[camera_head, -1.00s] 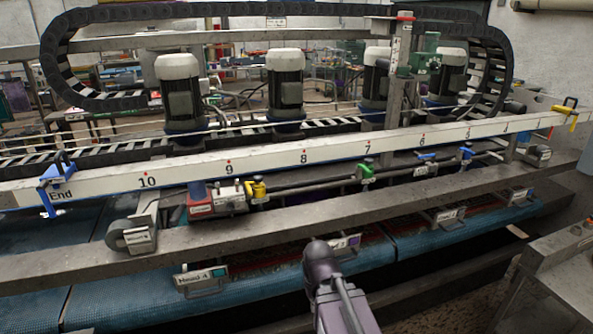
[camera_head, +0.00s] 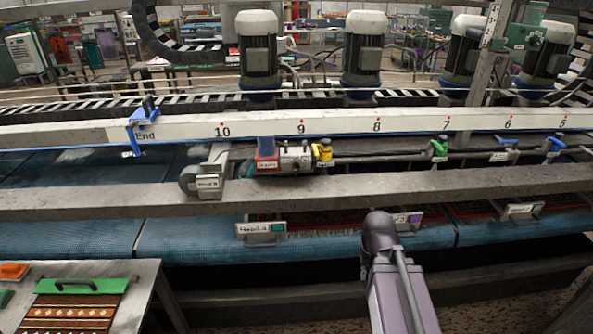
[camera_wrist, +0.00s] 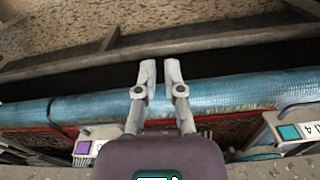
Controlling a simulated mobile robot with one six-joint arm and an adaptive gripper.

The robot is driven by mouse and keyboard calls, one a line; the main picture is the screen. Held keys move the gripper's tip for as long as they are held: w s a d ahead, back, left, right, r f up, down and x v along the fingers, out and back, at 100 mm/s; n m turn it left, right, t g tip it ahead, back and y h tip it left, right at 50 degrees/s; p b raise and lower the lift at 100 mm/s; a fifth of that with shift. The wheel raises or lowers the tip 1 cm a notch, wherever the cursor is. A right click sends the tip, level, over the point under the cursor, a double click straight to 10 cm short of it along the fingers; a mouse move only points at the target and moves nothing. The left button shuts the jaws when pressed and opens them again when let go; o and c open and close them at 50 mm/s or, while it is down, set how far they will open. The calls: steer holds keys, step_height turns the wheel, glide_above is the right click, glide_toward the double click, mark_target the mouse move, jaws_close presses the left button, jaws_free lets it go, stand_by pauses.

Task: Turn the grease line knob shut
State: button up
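Several coloured knobs sit on the dark pipe behind the front grey rail in the head view: a yellow knob (camera_head: 322,151), a green knob (camera_head: 439,148) and a blue knob (camera_head: 553,146). Small labels near them are too small to read, so I cannot tell which knob is the grease line's. My gripper (camera_wrist: 160,70) shows in the wrist view, empty, with a narrow gap between its fingertips. It points over the blue roller (camera_wrist: 225,93), with no knob in that view. In the head view only my arm shows, in front of the machine, and the gripper is hidden.
The long grey rail (camera_head: 330,190) runs across in front of the knobs. Above them is the white numbered beam (camera_head: 340,125) with a blue clamp (camera_head: 144,120) at its end. A table (camera_head: 140,290) with rug samples stands at the lower left.

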steer(key=o, duration=0.6)
steer(key=shift+w+a, duration=0.1)
steer(key=shift+w, duration=0.3)
steer(key=n+t+h+p, duration=0.35)
steer(key=n+t, duration=0.35)
steer(key=t, duration=0.7)
glide_toward(294, 169)
steer(key=s+a, duration=0.1)
steer(key=s, duration=0.2)
steer(key=shift+s+a+r+b, duration=0.2)
steer(key=shift+r+b, duration=0.1)
steer(key=shift+b, duration=0.15)
steer(key=shift+w+d, duration=0.1)
steer(key=shift+w, duration=0.05)
steer(key=b+x, duration=0.1)
steer(key=x, duration=0.3)
steer(key=b+x, duration=0.1)
steer(key=x, duration=0.4)
steer(key=b+x, duration=0.1)
steer(key=x, duration=0.3)
steer(key=shift+w+d+r+b, duration=0.15)
steer(key=shift+w+d+b, duration=0.1)
steer(key=shift+w+b, duration=0.05)
jaws_close()
